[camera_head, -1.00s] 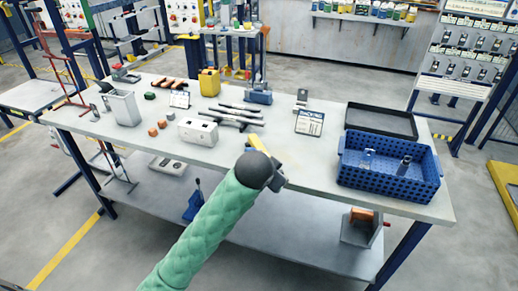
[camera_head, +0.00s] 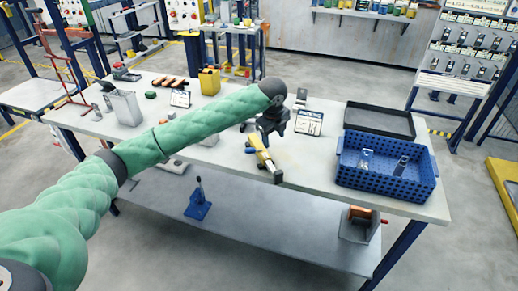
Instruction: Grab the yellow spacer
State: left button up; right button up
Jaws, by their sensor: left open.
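My left gripper (camera_head: 263,163) hangs over the front middle of the table, below the dark wrist. A yellow block-like container (camera_head: 209,81) stands at the table's back, left of and well apart from the gripper. My right gripper is not in view.
The table (camera_head: 310,165) is clear right of the gripper. A blue perforated crate (camera_head: 388,180) with small clear items stands at the right, before a black tray (camera_head: 380,120). A small sign (camera_head: 309,122) stands behind the gripper. A grey bin (camera_head: 126,107) stands at left.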

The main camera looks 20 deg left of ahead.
aim_at(259, 145)
pick_arm(q)
jog(key=a+m, duration=0.1)
jog(key=a, duration=0.1)
jog(key=a+m+g, duration=0.1)
jog(key=a, duration=0.1)
jog(key=w+a+m+g, duration=0.1)
jog(key=shift+w+a+f, duration=0.1)
jog(key=shift+a+f, duration=0.1)
jog(key=shift+a, duration=0.2)
notch_tip(259, 145, down, 2)
jog(key=shift+f+m+p, duration=0.1)
jog(key=shift+m+p, duration=0.2)
jog(key=shift+p, duration=0.3)
jog(key=shift+f+p, duration=1.35)
jog(key=shift+f, duration=1.4)
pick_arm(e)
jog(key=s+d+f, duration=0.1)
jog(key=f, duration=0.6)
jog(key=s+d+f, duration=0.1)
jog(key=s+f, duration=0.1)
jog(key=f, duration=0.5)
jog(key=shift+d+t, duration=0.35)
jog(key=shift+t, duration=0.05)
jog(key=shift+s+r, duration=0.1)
pick_arm(q)
jog(key=shift+d, duration=0.1)
grip_shut()
